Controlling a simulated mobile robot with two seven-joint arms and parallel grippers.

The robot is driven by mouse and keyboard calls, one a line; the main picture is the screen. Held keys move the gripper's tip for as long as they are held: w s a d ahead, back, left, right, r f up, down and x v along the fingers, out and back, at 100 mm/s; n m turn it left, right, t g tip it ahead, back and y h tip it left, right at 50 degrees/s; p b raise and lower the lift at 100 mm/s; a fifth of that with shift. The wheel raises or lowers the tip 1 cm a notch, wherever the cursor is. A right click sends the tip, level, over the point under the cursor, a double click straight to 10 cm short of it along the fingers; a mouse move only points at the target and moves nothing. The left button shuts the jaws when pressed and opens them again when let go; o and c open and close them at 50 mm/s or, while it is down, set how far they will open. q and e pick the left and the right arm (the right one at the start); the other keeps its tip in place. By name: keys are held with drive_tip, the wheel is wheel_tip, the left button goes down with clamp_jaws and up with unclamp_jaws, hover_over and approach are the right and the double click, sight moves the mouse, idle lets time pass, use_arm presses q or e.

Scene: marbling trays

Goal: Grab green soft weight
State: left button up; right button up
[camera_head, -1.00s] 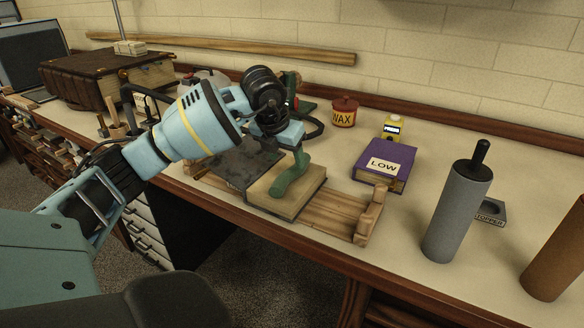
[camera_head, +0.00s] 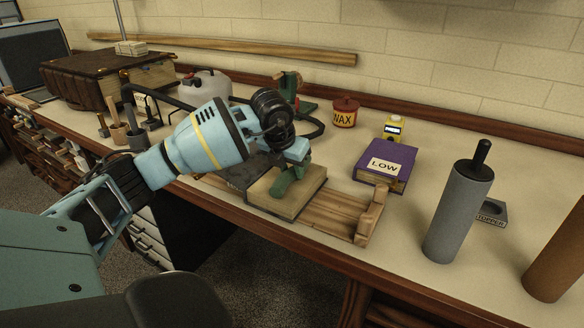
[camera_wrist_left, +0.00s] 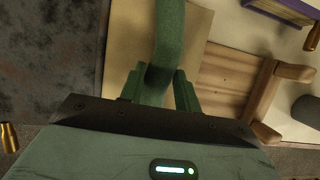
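The green soft weight (camera_head: 287,187) is a bent, rounded green strip lying on a tan board (camera_head: 318,184). In the left wrist view the green soft weight (camera_wrist_left: 168,35) runs up from between my fingers. My left gripper (camera_head: 299,160) is low over the far part of the weight. In the wrist view my left gripper (camera_wrist_left: 160,84) has one finger on each side of the weight, close to it. The fingers stand apart, and I see no clear squeeze on the weight. The weight's near end is partly hidden by the gripper. My right gripper is not in view.
A wooden slatted rack (camera_head: 335,207) lies beside the board. A purple book marked LOW (camera_head: 398,157), a WAX tin (camera_head: 345,113), and a grey roller (camera_head: 457,215) stand to the right. A dark speckled slab (camera_wrist_left: 50,55) lies left of the board.

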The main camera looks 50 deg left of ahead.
sight(291, 170)
use_arm(q)
clamp_jaws()
drive_tip(key=shift+r, duration=0.2)
drive_tip(key=shift+r, duration=0.55)
wheel_tip(291, 170, up, 2)
drive_tip(key=s+a, duration=0.3)
drive_tip(key=s+a+b, duration=0.1)
drive_tip(key=s+a, duration=0.1)
drive_tip(key=s, duration=0.1)
drive_tip(key=s+a+r+b, duration=0.1)
drive_tip(key=s+a, duration=0.2)
drive_tip(key=shift+s+a, duration=0.15)
drive_tip(key=shift+a, duration=0.2)
drive_tip(key=shift+s+a+r, duration=0.2)
drive_tip(key=shift+s+a, duration=0.45)
drive_tip(key=shift+s, duration=0.1)
drive_tip(key=shift+s+a+r+b, duration=0.1)
drive_tip(key=shift+s+a+b, duration=0.25)
drive_tip(key=shift+s+a, duration=0.1)
